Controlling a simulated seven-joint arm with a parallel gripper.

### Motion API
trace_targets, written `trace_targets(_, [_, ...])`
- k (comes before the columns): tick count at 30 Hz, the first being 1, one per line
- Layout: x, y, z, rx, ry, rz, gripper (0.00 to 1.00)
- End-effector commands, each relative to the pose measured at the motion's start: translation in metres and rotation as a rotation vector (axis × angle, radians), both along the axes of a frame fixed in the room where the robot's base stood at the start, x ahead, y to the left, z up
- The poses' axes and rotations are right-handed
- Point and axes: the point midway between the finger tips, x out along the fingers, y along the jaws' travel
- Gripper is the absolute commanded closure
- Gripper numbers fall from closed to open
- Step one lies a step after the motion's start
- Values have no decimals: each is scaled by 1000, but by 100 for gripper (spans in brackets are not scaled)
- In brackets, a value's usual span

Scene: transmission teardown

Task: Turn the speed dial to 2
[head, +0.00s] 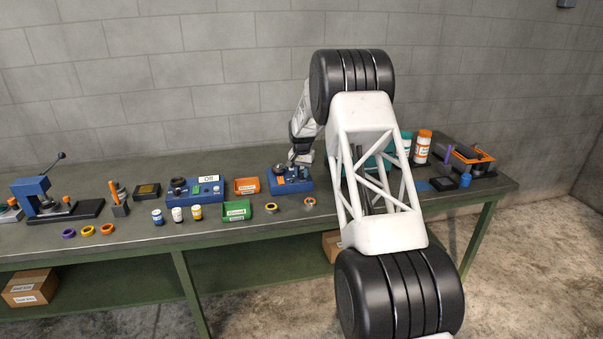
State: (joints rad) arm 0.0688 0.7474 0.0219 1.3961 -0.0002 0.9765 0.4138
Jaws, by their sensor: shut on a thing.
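A blue unit (303,187) stands near the middle of the green bench, with an orange and black part on its left top. My gripper (293,162) is at the top of this unit, reaching down from behind my large arm link. It is shut on a small part there, which seems to be the speed dial. The dial's face and setting are hidden or too small to read. Farther left, a longer blue device (180,200) has a black round part, a green button and a small sign (208,178) that reads Off.
A red bin (246,186) and a green bin (237,210) stand left of the blue unit. A blue press (32,191) is far left.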

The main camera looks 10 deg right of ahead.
Motion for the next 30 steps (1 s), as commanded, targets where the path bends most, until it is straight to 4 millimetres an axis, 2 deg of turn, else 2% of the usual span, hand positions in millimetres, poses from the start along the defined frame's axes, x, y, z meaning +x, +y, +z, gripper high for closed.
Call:
trace_targets(11, [0,0,1,0,-1,219,95])
trace_targets(30, [1,0,1,-1,-2,798,95])
